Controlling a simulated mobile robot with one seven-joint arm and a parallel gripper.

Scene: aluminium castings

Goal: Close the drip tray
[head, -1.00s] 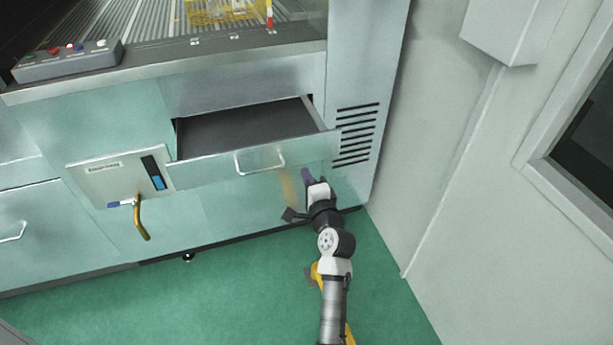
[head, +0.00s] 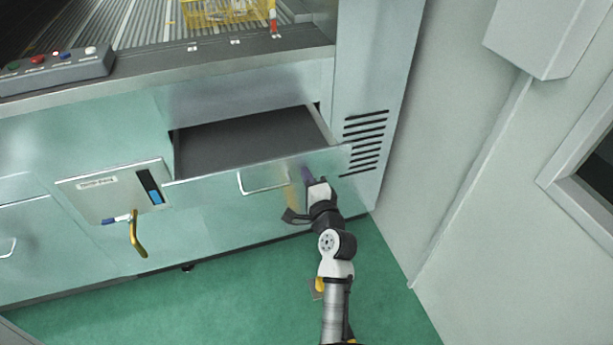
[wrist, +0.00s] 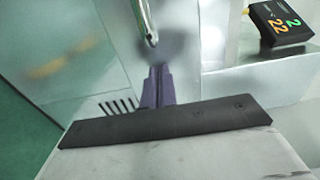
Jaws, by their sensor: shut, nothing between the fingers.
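The drip tray (head: 215,179) is a drawer in the pale green machine front, pulled out, with its dark inside showing. Its front panel carries a wire handle (head: 263,187), left of my gripper. My gripper (head: 307,174) is shut and empty, its purple fingers before the right part of the tray's front panel. In the wrist view, the fingers (wrist: 157,87) point toward a pale glossy panel, and the metal handle (wrist: 147,22) shows just beyond them. I cannot tell whether the fingertips touch the panel.
A plate with a blue gauge and a yellow-handled valve (head: 137,234) sits left of the tray. A vented panel (head: 365,145) and a pale wall (head: 450,150) stand to the right. Green floor (head: 240,300) lies in front. The wrist view shows a black numbered box (wrist: 280,22).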

